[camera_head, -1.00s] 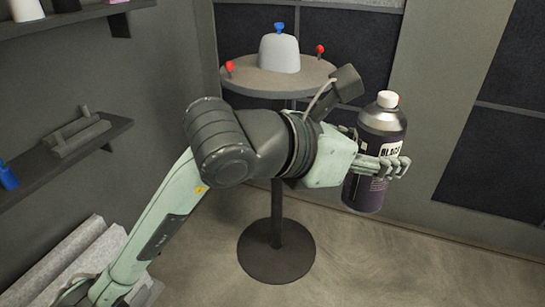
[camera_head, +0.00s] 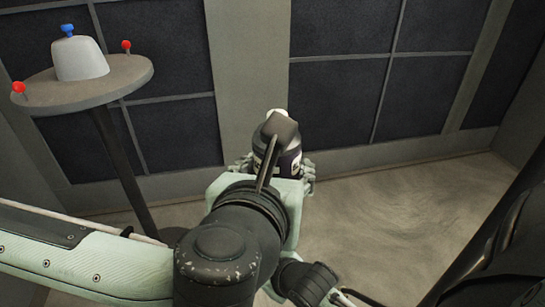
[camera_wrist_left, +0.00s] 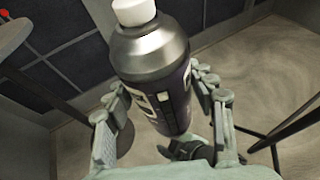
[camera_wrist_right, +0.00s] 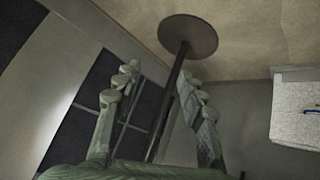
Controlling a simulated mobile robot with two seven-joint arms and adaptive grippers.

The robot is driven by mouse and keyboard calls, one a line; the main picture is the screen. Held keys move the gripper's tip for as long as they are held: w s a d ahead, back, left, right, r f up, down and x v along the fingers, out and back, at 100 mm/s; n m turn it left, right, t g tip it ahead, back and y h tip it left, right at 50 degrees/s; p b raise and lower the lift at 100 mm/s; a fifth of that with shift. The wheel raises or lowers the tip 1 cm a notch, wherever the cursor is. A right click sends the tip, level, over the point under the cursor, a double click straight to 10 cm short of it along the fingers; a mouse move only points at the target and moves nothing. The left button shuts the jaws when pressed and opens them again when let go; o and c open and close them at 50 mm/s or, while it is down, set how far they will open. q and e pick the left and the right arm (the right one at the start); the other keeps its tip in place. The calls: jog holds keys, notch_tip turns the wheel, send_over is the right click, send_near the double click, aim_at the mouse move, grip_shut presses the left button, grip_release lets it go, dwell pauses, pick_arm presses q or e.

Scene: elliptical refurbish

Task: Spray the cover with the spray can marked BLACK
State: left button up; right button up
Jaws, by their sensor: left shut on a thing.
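The spray can (camera_head: 290,158) is dark with a white cap. My left gripper (camera_head: 278,168) is shut around it, and the arm partly hides can and label in the head view. In the left wrist view the can (camera_wrist_left: 150,55) stands between the fingers, tilted in the picture, cap upward. The cover (camera_head: 80,60) is a pale grey dome with a blue knob (camera_head: 67,29) on top. It sits on a round stand (camera_head: 125,82) at upper left, apart from the can. My right gripper (camera_wrist_right: 158,85) is open and empty in the right wrist view.
Two red knobs (camera_head: 126,45) (camera_head: 18,87) stand at the stand's rim. Dark panelled walls (camera_head: 345,95) lie behind. Bare floor (camera_head: 400,215) is clear to the right. The stand's round base (camera_wrist_right: 188,36) and a pale block (camera_wrist_right: 300,112) show in the right wrist view.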

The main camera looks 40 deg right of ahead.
pick_arm(q)
jog(key=shift+s+f+n+t+y, duration=0.25)
jog(key=shift+f+n+t+y, duration=0.3)
jog(key=shift+f, duration=0.3)
jog(key=w+a+f+n+t+y+b, duration=0.1)
jog(key=w+a+f+n+y+b, duration=0.25)
jog(key=w+a+n+y, duration=1)
pick_arm(e)
jog(key=w+a+r+t+y, duration=0.25)
jog(key=a+r+t, duration=0.2)
jog(key=r, duration=0.45)
pick_arm(q)
jog(key=w+a+r+n+g+y, duration=0.2)
jog(key=w+a+r+n+y, duration=0.1)
jog(key=w+a, duration=0.5)
jog(key=shift+w+r+y+p, duration=0.5)
jog(key=shift+r+y, duration=0.15)
jog(key=shift+y, duration=0.15)
pick_arm(e)
jog(key=shift+s+d+f+m+g+h, duration=0.3)
jog(key=shift+s+d+f+g+h, duration=0.65)
jog(key=shift+s+d+f+g, duration=0.6)
jog(key=shift+w+a, duration=0.1)
jog(key=shift+w, duration=0.1)
jog(key=shift+c, duration=0.4)
